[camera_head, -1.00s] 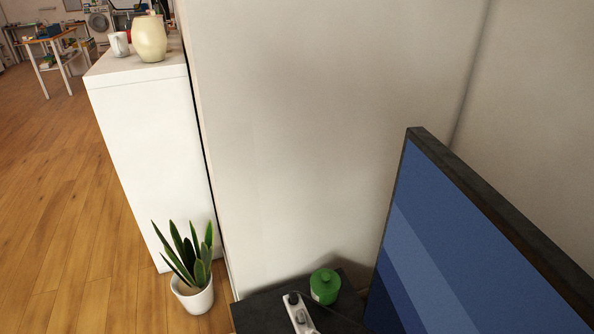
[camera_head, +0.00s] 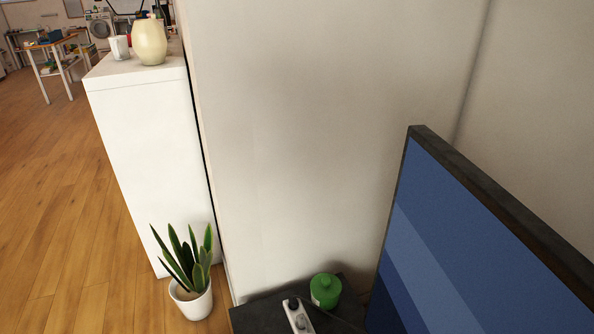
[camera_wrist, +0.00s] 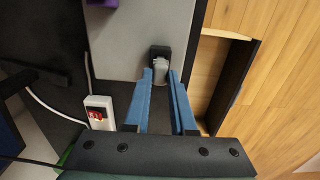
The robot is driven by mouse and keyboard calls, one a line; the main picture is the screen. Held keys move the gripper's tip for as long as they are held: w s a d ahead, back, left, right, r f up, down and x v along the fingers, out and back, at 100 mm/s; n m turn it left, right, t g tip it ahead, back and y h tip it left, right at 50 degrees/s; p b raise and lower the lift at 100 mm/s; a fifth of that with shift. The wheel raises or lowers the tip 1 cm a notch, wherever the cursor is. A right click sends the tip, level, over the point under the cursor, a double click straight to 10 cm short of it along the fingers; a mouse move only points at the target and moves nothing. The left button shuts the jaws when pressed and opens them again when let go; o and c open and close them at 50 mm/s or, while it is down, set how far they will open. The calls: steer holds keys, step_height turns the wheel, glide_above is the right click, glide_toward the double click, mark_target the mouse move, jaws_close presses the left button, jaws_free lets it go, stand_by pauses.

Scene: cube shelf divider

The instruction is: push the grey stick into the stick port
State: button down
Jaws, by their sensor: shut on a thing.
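In the wrist view, my gripper (camera_wrist: 160,78) has two blue fingers reaching up the picture. Their tips are at the two sides of a small grey stick (camera_wrist: 161,70), and the gripper is shut on it. The stick's far end meets a black block-like piece (camera_wrist: 160,51), which looks like the stick port, on the edge of a pale grey panel. How deep the stick sits in it cannot be told. Neither my gripper, the stick nor the port shows in the head view.
A white socket strip (camera_wrist: 98,113) with a red part lies left of the fingers, beside a white cable. A purple thing (camera_wrist: 100,4) is at the top. The head view shows a green jar (camera_head: 325,290), a blue screen (camera_head: 470,250), a potted plant (camera_head: 190,280) and a white cabinet (camera_head: 150,160).

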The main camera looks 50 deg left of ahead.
steer(key=shift+f+b, duration=0.55)
steer(key=shift+f, duration=0.15)
steer(key=c, duration=0.7)
jaws_free()
steer(key=shift+r, duration=0.1)
step_height(320, 180, up, 5)
steer(key=p, duration=0.5)
step_height(320, 180, up, 13)
steer(key=p, duration=0.4)
